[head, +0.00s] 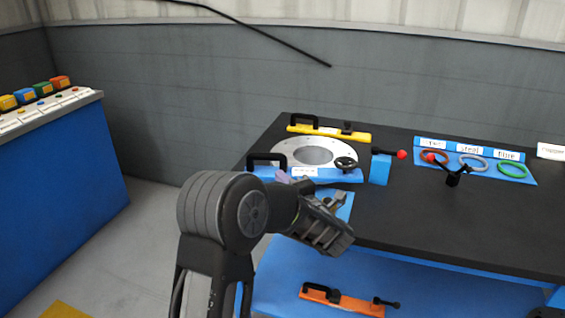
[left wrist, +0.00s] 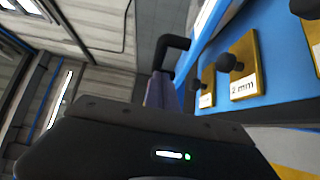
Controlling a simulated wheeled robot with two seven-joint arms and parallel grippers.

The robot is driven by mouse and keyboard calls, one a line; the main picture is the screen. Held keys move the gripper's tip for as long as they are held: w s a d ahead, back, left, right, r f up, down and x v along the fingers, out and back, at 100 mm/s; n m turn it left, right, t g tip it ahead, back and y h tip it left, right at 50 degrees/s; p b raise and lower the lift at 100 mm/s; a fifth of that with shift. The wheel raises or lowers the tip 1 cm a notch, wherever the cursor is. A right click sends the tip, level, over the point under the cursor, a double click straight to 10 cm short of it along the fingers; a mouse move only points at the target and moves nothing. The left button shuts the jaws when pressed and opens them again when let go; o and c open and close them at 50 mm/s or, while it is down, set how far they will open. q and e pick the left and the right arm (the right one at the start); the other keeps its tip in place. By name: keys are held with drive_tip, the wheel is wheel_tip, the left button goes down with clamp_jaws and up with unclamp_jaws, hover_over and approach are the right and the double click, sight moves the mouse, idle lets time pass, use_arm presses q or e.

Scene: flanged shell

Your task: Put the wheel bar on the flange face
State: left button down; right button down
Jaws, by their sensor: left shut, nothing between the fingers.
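The blue bar (head: 318,175) has a black arched handle at its left end, a white label and a black handwheel (head: 345,163) at its right end. It lies at the front side of the pale flange face (head: 290,152), a round plate with a large centre hole. My left gripper (head: 284,178) is shut and empty, its purple fingertips close to the handle end of the bar. Whether they touch it I cannot tell. In the left wrist view the purple fingertips (left wrist: 160,92) show just below a black handle (left wrist: 172,52). My right gripper is not in view.
A yellow bar (head: 355,136) lies behind the flange. An orange bar (head: 350,304) lies lower in front. A blue block with a red-knobbed lever (head: 380,168) and coloured rings (head: 475,163) stand right. Brass plates (left wrist: 244,65) with black knobs sit near my wrist.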

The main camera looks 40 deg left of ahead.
sight(276, 160)
use_arm(q)
drive_tip(key=w+a, duration=0.3)
drive_tip(key=w, duration=0.1)
drive_tip(key=shift+a, duration=0.3)
drive_tip(key=shift+w+a+p, duration=0.2)
drive_tip(key=shift+w+p, duration=0.1)
drive_tip(key=shift+w, duration=0.2)
drive_tip(key=shift+a, duration=0.1)
